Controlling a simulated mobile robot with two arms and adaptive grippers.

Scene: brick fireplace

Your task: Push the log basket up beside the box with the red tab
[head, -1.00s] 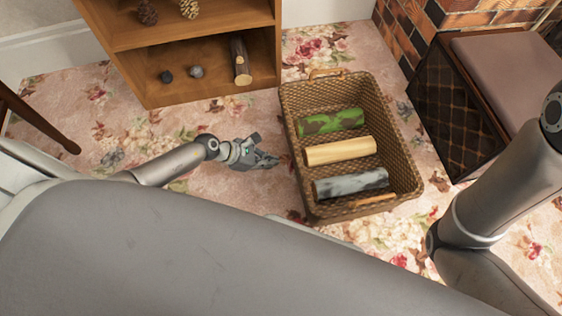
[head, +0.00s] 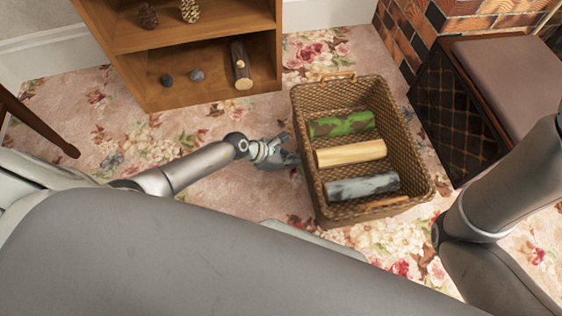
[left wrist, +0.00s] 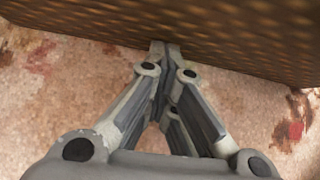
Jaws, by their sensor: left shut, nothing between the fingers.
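The wicker log basket (head: 398,135) stands on the floral carpet with a green mossy log (head: 341,125), a pale log (head: 350,153) and a grey log (head: 361,187) inside. My left gripper (head: 292,158) is shut and empty at the basket's left side. In the left wrist view its fingertips (left wrist: 164,48) meet the basket's woven wall (left wrist: 240,35), apparently touching it. A dark box (head: 458,110) with a lattice side and padded mauve top stands to the right, a narrow gap from the basket. No red tab shows on it. My right gripper is out of view.
A wooden shelf (head: 195,92) with pinecones, stones and a log stands behind left. A brick fireplace (head: 450,22) is at the back right. A dark wooden leg (head: 40,125) is at far left. My right arm reaches over the carpet in front of the box.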

